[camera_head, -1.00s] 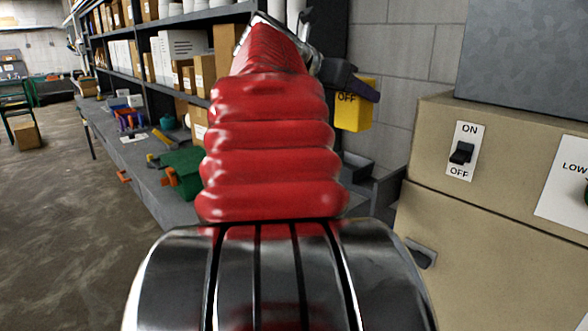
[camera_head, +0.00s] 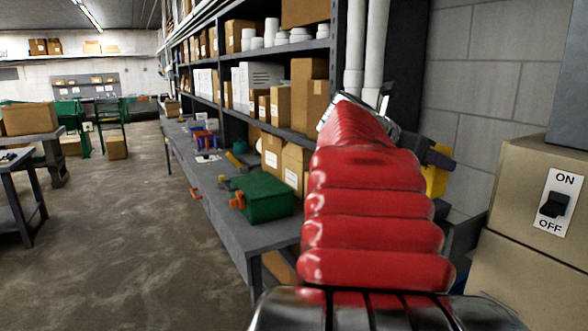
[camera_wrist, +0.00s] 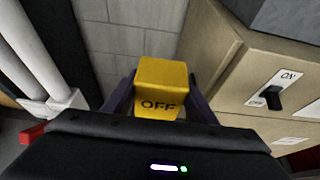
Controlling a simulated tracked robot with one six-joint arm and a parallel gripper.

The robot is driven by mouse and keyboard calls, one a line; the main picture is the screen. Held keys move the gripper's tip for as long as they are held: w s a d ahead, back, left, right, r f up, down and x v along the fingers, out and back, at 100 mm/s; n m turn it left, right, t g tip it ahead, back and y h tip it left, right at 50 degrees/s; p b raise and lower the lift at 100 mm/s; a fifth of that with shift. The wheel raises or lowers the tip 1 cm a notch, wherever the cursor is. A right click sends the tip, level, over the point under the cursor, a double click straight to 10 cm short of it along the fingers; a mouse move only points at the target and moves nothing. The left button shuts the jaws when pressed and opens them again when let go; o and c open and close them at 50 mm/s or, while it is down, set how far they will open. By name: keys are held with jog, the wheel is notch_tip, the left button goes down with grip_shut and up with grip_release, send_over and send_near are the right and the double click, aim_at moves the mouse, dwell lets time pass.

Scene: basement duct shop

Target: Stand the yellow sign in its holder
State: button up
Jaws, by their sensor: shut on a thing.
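The yellow sign (camera_wrist: 161,88), marked OFF, sits between the two fingers of my gripper (camera_wrist: 160,98) in the wrist view. My gripper is shut on it and holds it in front of the block wall. In the head view only part of the yellow sign (camera_head: 436,175) shows beside my gripper (camera_head: 440,160), behind my red arm sleeve. I cannot make out the sign's holder in either view.
A beige cabinet with an ON/OFF switch (camera_head: 555,204) stands close on the right. A grey bench (camera_head: 222,208) with a green toolbox (camera_head: 262,197) runs along the left, under shelves of boxes (camera_head: 306,90). Open concrete floor (camera_head: 120,230) lies further left.

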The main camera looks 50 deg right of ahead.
aim_at(427, 176)
jog(key=shift+f, duration=2.05)
jog(key=o, duration=1.1)
jog(key=shift+f, duration=0.15)
jog(key=v, duration=1.2)
jog(key=shift+r, duration=0.25)
